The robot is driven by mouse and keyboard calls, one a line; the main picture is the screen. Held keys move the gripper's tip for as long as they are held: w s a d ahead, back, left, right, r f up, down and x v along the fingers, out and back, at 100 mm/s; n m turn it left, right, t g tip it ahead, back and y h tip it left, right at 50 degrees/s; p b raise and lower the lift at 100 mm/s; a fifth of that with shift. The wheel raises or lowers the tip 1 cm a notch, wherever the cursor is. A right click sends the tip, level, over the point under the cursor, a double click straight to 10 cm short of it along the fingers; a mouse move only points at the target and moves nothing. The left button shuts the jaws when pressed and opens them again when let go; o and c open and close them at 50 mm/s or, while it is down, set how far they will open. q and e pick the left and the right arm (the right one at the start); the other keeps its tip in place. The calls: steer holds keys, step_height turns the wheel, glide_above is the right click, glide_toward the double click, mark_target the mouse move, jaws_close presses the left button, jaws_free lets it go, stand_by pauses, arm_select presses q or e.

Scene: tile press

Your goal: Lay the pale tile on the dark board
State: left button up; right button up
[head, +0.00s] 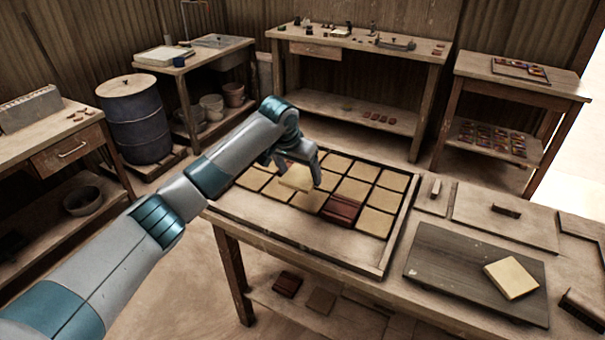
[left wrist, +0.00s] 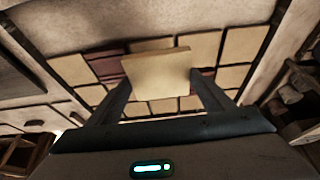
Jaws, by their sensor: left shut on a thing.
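My left gripper (head: 294,170) is shut on a pale tile (head: 297,179) and holds it over the tray (head: 401,228). In the left wrist view the held pale tile (left wrist: 157,73) sits between the two fingers, with the tray's tiles behind it. The dark board (head: 445,272) lies on the front right of the table, well to the right of the gripper. Another pale tile (head: 511,278) lies on the right part of this board, slightly turned. The board's left and middle are bare. My right gripper is not in view.
The tray holds several pale tiles and a dark red tile (head: 341,210). A small block (head: 506,211) and another upright block (head: 436,189) are on wooden panels behind the board. A dark block (head: 582,308) lies at the right edge. The tray's raised rim lies between gripper and board.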

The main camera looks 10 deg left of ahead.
arm_select(q)
steer(key=shift+s+r, duration=0.1)
steer(key=shift+s+a+r, duration=0.15)
steer(key=shift+r, duration=0.05)
steer(key=s+a+r+n, duration=0.1)
steer(key=s+a+r, duration=0.1)
steer(key=s, duration=0.6)
steer(key=s+a+r+n+y, duration=0.1)
steer(key=s+a, duration=0.2)
steer(key=s, duration=0.5)
steer(key=s+a+r+n, duration=0.2)
steer(key=s+a, duration=0.1)
steer(key=s, duration=0.6)
steer(key=shift+a+r+y, duration=0.3)
steer(key=shift+a, duration=0.05)
